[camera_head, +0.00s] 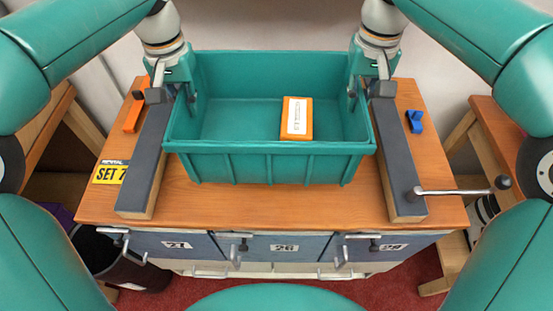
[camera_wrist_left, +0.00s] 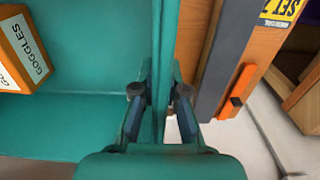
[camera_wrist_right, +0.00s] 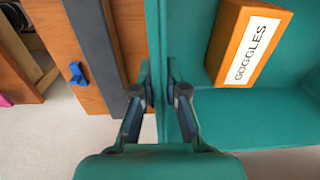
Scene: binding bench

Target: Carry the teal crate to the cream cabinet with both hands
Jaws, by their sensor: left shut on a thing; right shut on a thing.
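The teal crate (camera_head: 268,166) is upright over the wooden top of a bench with drawers, between two dark grey rails. An orange box with a white label (camera_head: 297,118) lies inside it, right of the middle; the wrist views read GOGGLES on it. My left gripper (camera_head: 188,98) is shut on the crate's left wall, and the wall (camera_wrist_left: 160,70) runs between its fingers in the left wrist view. My right gripper (camera_head: 353,97) is shut on the right wall (camera_wrist_right: 163,60). I cannot tell whether the crate's base touches the bench. No cream cabinet is clearly identifiable.
The bench top (camera_head: 270,205) holds a left rail (camera_head: 147,165), a right rail (camera_head: 400,160), an orange clamp (camera_head: 134,114) and a blue clamp (camera_head: 415,121). A metal crank handle (camera_head: 455,191) sticks out at right. A dark bin (camera_head: 125,265) stands at lower left. Wooden stands flank the bench.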

